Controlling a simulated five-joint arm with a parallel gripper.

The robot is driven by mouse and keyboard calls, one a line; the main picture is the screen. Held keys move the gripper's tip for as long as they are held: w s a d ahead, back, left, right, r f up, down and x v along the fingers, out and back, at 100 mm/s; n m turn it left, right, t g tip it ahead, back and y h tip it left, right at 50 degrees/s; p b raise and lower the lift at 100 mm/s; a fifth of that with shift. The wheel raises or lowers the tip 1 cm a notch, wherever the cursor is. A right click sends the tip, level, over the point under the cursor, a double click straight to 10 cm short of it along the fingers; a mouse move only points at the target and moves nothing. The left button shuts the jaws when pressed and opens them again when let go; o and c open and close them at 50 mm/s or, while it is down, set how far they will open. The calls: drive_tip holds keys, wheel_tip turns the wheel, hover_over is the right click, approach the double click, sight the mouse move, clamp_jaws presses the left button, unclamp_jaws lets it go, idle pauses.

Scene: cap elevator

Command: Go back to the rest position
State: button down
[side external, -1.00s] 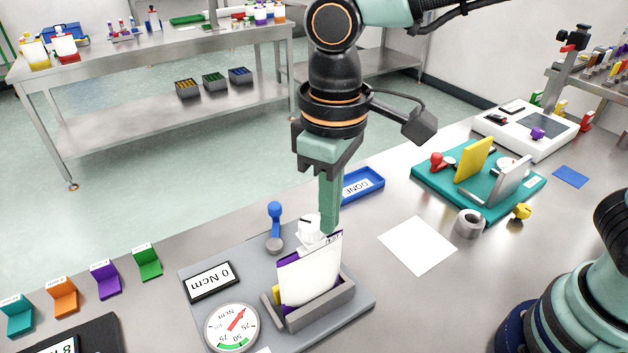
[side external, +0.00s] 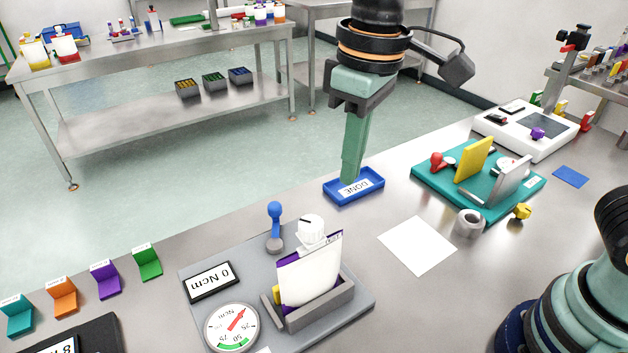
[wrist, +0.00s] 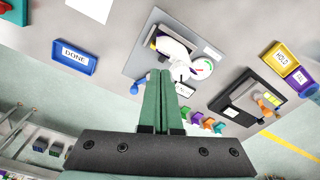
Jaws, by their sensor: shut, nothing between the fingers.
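My gripper (side external: 349,181) is shut and empty, pointing down. In the side external view its tip is above or just behind the blue DONE tray (side external: 366,194); the exact height is unclear. In the wrist view its two green fingers (wrist: 161,74) lie together. The white pouch with purple edges (side external: 310,272) stands upright in a grey holder (side external: 322,308) on the grey torque station, with a white cap (side external: 311,230) at its top. My gripper is apart from it. The station's display (side external: 212,282) reads 0 Ncm.
A blue-handled lever (side external: 274,222) stands behind the pouch. A round gauge (side external: 231,328) is at the station's front. A teal fixture (side external: 478,180) with a yellow plate is at right, and a white sheet (side external: 417,245) lies flat between. Coloured stands (side external: 105,280) line the left edge.

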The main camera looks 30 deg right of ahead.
drive_tip(key=d+f+m+t, duration=0.2)
drive_tip(key=d+m+t, duration=0.3)
drive_tip(key=d, duration=1.6)
drive_tip(key=shift+s, duration=0.2)
drive_tip(key=shift+r, duration=0.1)
drive_tip(key=c, duration=0.7)
unclamp_jaws()
drive_tip(key=shift+w+a+r, duration=0.1)
drive_tip(key=shift+a, duration=0.15)
drive_tip(key=shift+o, duration=0.7)
drive_tip(key=w+a+r+n+g, duration=0.1)
drive_tip(key=a+n, duration=0.1)
drive_tip(key=a, duration=0.4)
drive_tip(key=w+a+r+n+g, duration=0.1)
drive_tip(key=w+a+n+g, duration=0.1)
drive_tip(key=a, duration=0.4)
drive_tip(key=shift+a+r+y, duration=0.15)
drive_tip(key=shift+r+y, duration=0.1)
drive_tip(key=shift+y, duration=0.05)
drive_tip(key=n+g+h, duration=0.1)
drive_tip(key=n+g, duration=0.2)
drive_tip(key=n, duration=0.1)
hover_over(311, 223)
drive_tip(key=shift+f, duration=4.3)
